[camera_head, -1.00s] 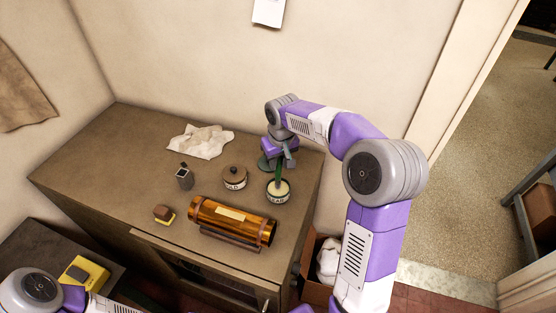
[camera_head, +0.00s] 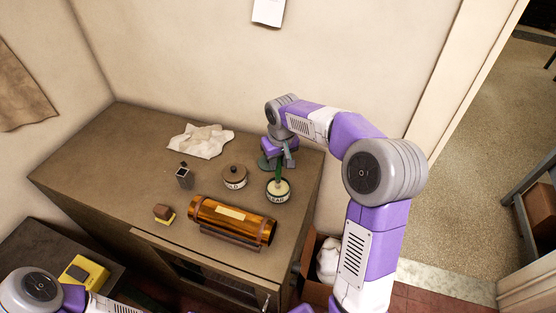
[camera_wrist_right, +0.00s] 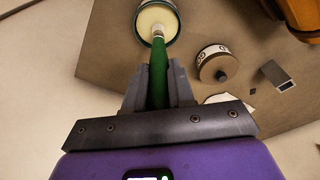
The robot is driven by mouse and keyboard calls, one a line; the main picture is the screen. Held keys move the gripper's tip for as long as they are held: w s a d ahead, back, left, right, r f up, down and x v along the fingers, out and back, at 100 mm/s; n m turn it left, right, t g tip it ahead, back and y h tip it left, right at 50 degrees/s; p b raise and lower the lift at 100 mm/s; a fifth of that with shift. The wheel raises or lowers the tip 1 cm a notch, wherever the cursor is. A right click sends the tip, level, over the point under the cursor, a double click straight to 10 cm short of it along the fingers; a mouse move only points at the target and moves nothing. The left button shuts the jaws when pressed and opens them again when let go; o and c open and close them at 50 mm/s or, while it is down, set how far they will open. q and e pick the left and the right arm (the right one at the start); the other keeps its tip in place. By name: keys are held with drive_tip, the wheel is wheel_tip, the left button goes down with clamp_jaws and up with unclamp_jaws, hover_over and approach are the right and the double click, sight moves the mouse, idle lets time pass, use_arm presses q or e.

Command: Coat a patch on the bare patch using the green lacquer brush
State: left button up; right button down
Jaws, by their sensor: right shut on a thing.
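My right gripper (camera_head: 283,161) is shut on the green handle of the lacquer brush (camera_head: 278,172). The brush (camera_wrist_right: 158,70) points down, with its tip at the pale contents of an open round jar (camera_head: 277,195). In the right wrist view the tip lies over the jar (camera_wrist_right: 158,20), and whether it is dipped in is hard to tell. The brass tube (camera_head: 215,228) lies on a cradle at the bench front, with a lighter bare patch (camera_head: 230,213) on its top. My left gripper is outside the views; only part of that arm shows at lower left.
A lidded jar (camera_head: 234,177) stands left of the open jar. A crumpled white cloth (camera_head: 202,140), a small grey container (camera_head: 185,178) and a brown-and-yellow block (camera_head: 164,213) are on the bench (camera_head: 105,165). The bench's left part is clear.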

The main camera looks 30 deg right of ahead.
wheel_tip(320, 180, up, 7)
drive_tip(key=p, duration=0.6)
idle(0.3)
drive_tip(key=shift+f, duration=0.1)
idle(0.6)
